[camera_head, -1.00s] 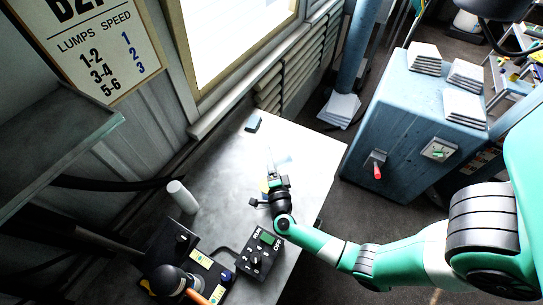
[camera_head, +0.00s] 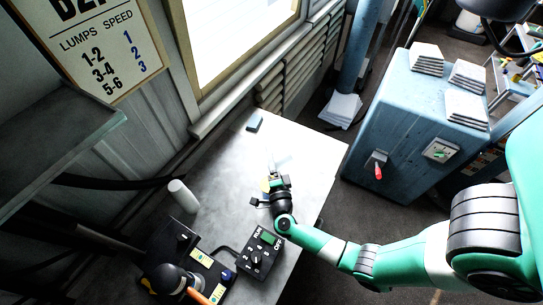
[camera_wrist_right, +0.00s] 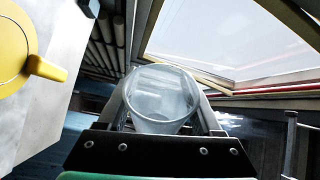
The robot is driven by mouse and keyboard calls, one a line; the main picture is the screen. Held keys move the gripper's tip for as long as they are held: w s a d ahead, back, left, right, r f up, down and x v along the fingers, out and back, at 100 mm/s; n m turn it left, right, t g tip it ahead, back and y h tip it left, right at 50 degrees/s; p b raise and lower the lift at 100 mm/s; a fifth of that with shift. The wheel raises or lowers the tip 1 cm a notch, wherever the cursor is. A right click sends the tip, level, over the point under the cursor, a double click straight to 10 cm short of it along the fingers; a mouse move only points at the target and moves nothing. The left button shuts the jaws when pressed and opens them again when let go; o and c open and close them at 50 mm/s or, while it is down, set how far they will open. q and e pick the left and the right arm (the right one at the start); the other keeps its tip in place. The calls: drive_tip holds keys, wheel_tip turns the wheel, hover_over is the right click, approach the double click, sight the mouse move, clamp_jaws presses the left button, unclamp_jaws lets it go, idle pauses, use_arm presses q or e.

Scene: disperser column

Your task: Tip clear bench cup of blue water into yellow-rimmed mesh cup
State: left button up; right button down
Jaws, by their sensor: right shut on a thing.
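My right gripper (camera_head: 272,190) is over the middle of the bench. It is shut on the clear cup (camera_wrist_right: 160,95), which sits between its fingers in the right wrist view. The bench shows steeply slanted in that view, so the gripper and cup look rolled over. The cup looks pale and see-through, with no clear blue in it. The yellow-rimmed mesh cup (camera_wrist_right: 14,50) is partly in view at upper left, with its yellow handle tab; its mesh is not visible. My left gripper is not seen.
A white cylinder (camera_head: 183,196) stands at the bench's left edge. A control box with a green display (camera_head: 264,250) and dark equipment (camera_head: 180,275) stand at the front. The bench (camera_head: 225,170) between is clear.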

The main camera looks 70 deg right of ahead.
sight(281, 154)
drive_tip(key=m+g, duration=0.1)
drive_tip(key=m, duration=0.2)
drive_tip(key=s+d+m+g+p, duration=0.1)
drive_tip(key=m, duration=0.2)
drive_tip(key=s+m+g, duration=0.1)
drive_tip(key=m, duration=0.2)
drive_tip(key=shift+s+d+r+g, duration=0.25)
drive_tip(key=shift+d+g, duration=0.15)
drive_tip(key=m+p, duration=0.1)
drive_tip(key=s+r+m+g+p, duration=0.1)
drive_tip(key=m, duration=0.1)
drive_tip(key=shift+d+r+g+y, duration=0.2)
drive_tip(key=shift+d+g+y, duration=0.1)
drive_tip(key=shift+d+y, duration=0.1)
wheel_tip(281, 154, up, 8)
drive_tip(key=s+d+m+g+y+p, duration=0.1)
drive_tip(key=d+m+p, duration=0.1)
drive_tip(key=m+p, duration=0.5)
drive_tip(key=m, duration=0.5)
drive_tip(key=shift+s+p, duration=0.35)
drive_tip(key=shift+p, duration=0.05)
drive_tip(key=shift+d, duration=0.1)
